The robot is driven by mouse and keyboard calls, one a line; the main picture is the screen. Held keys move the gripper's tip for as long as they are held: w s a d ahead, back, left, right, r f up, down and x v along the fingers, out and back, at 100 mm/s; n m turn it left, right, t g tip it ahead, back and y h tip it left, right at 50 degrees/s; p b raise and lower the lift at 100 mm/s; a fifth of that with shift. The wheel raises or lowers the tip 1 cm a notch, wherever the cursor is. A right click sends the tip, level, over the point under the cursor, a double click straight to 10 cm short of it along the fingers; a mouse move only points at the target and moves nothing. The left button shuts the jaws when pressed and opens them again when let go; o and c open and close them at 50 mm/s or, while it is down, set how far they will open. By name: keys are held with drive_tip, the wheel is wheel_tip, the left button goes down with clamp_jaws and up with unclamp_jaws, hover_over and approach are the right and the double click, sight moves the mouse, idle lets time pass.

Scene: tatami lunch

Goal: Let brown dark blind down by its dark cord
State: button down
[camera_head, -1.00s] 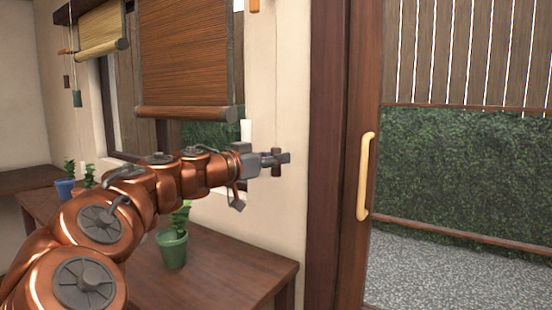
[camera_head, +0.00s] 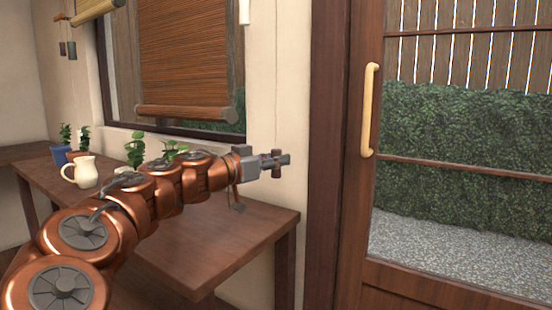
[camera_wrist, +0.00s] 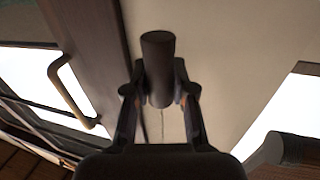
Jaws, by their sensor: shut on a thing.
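The brown blind (camera_head: 188,60) hangs in the window, with its bottom bar (camera_head: 185,113) a little above the lower window frame. My gripper (camera_head: 278,161) is right of the blind, in front of the pale wall, shut on the dark brown pull (camera_head: 276,168) of the cord. The thin cord (camera_head: 276,100) runs up from the pull along the wall. In the wrist view the pull (camera_wrist: 157,65) is a dark cylinder between both fingertips, with a thin cord below it. The top of the blind is out of view.
A wooden table (camera_head: 250,225) stands under the window with potted plants and a cream jug (camera_head: 84,171). A wood-framed glass door with a pale handle (camera_head: 368,110) is at right. A yellowish blind (camera_head: 92,8) and small hanging pulls (camera_head: 72,50) are at upper left.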

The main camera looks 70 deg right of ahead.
drive_tip(key=shift+f, duration=0.2)
drive_tip(key=c, duration=0.9)
unclamp_jaws()
drive_tip(key=shift+c, duration=0.2)
drive_tip(key=shift+a, duration=0.15)
drive_tip(key=v, duration=1.1)
drive_tip(key=shift+w+a, duration=0.2)
drive_tip(key=shift+a, duration=0.15)
